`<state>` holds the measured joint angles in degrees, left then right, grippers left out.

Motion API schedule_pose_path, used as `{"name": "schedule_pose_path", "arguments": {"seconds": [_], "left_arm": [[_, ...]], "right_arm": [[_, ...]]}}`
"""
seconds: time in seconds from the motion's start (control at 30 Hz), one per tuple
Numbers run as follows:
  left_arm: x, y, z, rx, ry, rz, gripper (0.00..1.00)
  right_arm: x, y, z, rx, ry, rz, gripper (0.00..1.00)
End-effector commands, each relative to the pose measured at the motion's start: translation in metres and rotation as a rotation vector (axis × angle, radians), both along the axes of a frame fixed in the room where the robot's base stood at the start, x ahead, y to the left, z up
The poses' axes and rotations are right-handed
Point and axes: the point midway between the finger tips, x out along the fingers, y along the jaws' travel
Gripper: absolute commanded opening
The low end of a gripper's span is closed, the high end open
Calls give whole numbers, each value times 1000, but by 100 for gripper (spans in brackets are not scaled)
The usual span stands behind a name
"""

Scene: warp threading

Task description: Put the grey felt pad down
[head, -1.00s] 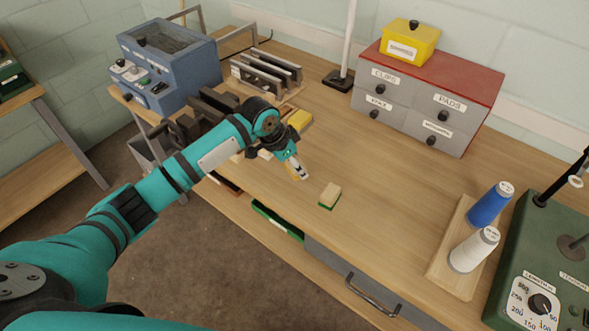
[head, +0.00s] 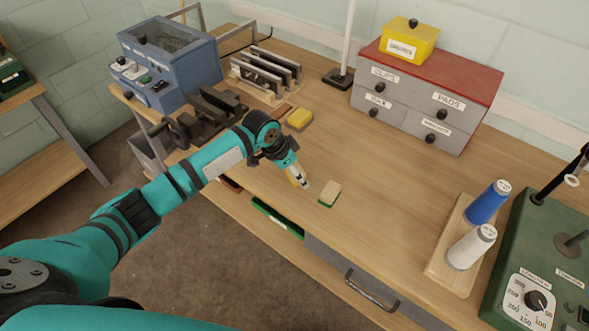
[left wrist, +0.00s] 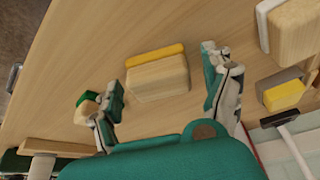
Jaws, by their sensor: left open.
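My left gripper (head: 301,182) is low over the table, left of a small tan block with a green base (head: 330,192). In the left wrist view the left gripper (left wrist: 167,85) is open, its fingers wide apart. A wooden block with a yellow strip (left wrist: 157,76) shows between them, with no visible grip on it. A green-and-tan piece (left wrist: 89,103) is by the left finger. A grey-and-yellow block (left wrist: 283,92) lies at the right; I cannot tell whether its grey part is the felt pad. My right gripper is out of view.
A grey drawer cabinet (head: 420,108) stands at the back. Blue (head: 488,202) and white (head: 470,247) thread cones stand on a wooden base at the right. The table centre is clear.

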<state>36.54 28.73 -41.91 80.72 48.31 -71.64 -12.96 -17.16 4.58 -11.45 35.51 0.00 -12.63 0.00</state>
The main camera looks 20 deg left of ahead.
Motion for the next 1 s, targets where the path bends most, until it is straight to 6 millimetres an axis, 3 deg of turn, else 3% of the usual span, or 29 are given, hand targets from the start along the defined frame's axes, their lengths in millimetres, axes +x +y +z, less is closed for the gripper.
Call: {"name": "schedule_pose_path", "arguments": {"seconds": [0.27, 0.7, 1.0], "left_arm": [[-3, 4, 15, -1, -3, 1, 82], [-28, 27, 96, 1, -2, 1, 82], [-34, 31, 114, 0, 0, 0, 82]], "right_arm": [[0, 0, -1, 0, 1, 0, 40], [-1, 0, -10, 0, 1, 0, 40], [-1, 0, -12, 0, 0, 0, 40]]}}
